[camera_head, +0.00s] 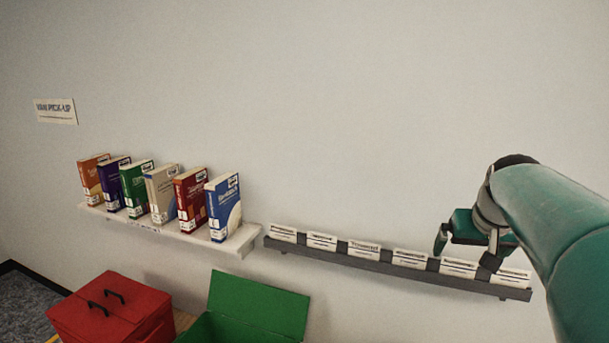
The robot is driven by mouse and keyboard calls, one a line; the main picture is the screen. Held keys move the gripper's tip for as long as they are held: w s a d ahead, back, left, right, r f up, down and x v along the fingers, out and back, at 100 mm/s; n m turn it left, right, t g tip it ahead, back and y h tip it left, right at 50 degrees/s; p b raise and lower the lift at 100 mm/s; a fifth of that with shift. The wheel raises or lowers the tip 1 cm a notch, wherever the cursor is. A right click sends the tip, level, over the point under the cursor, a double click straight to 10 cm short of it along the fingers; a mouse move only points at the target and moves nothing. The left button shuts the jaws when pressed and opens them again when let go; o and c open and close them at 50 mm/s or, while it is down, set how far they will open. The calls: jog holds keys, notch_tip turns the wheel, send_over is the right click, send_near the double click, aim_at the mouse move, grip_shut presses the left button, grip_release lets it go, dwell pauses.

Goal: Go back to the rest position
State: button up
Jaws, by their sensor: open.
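My gripper (465,252) is at the right of the head view, at the end of my green arm. It is open, with its fingers pointing down, and nothing shows between them. It appears in front of the right part of a dark rail (393,267) on the wall. The rail carries several white cards (363,250). I cannot tell how far the fingers are from the rail and the cards. My gripper hides parts of the cards at the right end.
A white shelf (233,247) on the wall holds several upright books, from an orange one (91,183) to a blue one (224,207). Below stand a closed red box (113,312) and an open green box (258,304). A sign (55,111) hangs at left. The wall above is clear.

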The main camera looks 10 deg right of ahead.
jog(key=s+a+f+n+y, duration=0.1)
jog(key=s+a+f+n, duration=0.1)
jog(key=s+a+f, duration=0.3)
jog(key=s+a+f+n+y, duration=0.1)
jog(key=s+a+f, duration=0.4)
jog(key=s+a, duration=0.6)
jog(key=a+n, duration=0.1)
jog(key=a, duration=0.6)
jog(key=shift+s+a+f, duration=0.15)
jog(key=shift+a, duration=0.1)
